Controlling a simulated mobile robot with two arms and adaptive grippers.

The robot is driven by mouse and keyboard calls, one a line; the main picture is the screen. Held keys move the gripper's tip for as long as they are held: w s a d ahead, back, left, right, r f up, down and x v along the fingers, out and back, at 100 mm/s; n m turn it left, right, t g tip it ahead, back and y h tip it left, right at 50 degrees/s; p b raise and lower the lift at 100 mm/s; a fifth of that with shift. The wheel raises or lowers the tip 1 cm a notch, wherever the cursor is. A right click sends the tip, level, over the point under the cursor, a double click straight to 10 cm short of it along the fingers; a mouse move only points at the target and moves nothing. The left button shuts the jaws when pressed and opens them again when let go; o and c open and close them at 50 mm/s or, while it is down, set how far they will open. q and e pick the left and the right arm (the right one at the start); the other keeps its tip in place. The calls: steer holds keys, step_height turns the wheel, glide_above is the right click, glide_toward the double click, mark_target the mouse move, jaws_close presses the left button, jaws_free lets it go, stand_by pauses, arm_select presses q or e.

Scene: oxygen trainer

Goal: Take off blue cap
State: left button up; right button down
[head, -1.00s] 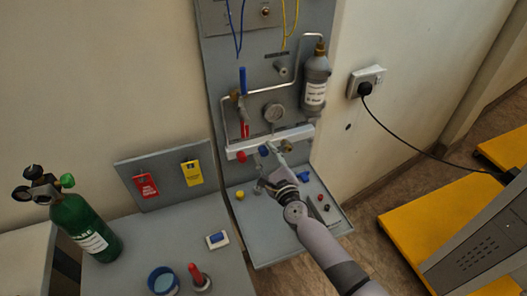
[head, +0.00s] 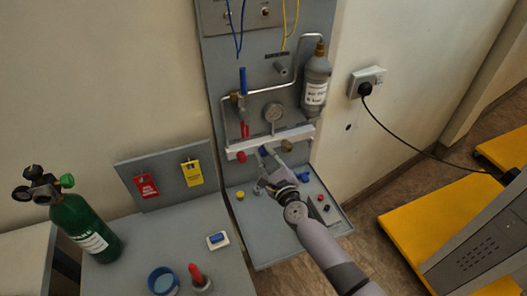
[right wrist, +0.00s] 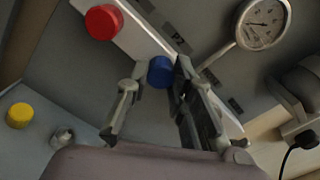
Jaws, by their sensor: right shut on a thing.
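The blue cap (head: 263,151) is on the white horizontal rail (head: 298,134) of the grey panel, to the right of a red cap. In the right wrist view the blue cap (right wrist: 160,72) sits between the fingertips of my right gripper (right wrist: 159,80), close against the right-hand finger. My right gripper (head: 269,158) is shut on this cap, which still appears at the rail. The fingers partly cover the rail around it. My left gripper is not in view.
A red cap (right wrist: 103,22) is close by on the rail, and a gauge (right wrist: 262,22) is above it. A brass fitting (head: 287,145) is just right of the gripper. Small parts, including a yellow cap (head: 240,195), stand on the shelf below. A green cylinder (head: 86,229) stands at left.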

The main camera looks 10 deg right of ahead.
steer(key=shift+r+n+p, duration=0.2)
steer(key=shift+n+p, duration=0.15)
steer(key=shift+n, duration=0.65)
steer(key=shift+f+n, duration=0.1)
steer(key=shift+n, duration=0.6)
steer(key=shift+n+p, duration=0.4)
steer(key=shift+n, duration=0.6)
steer(key=shift+d+n, duration=0.1)
steer(key=shift+n, duration=0.6)
steer(key=shift+r+n+p, duration=0.2)
steer(key=shift+n+p, duration=0.25)
steer(key=shift+n, duration=0.55)
steer(key=shift+f+n, duration=0.1)
steer(key=shift+n, duration=0.6)
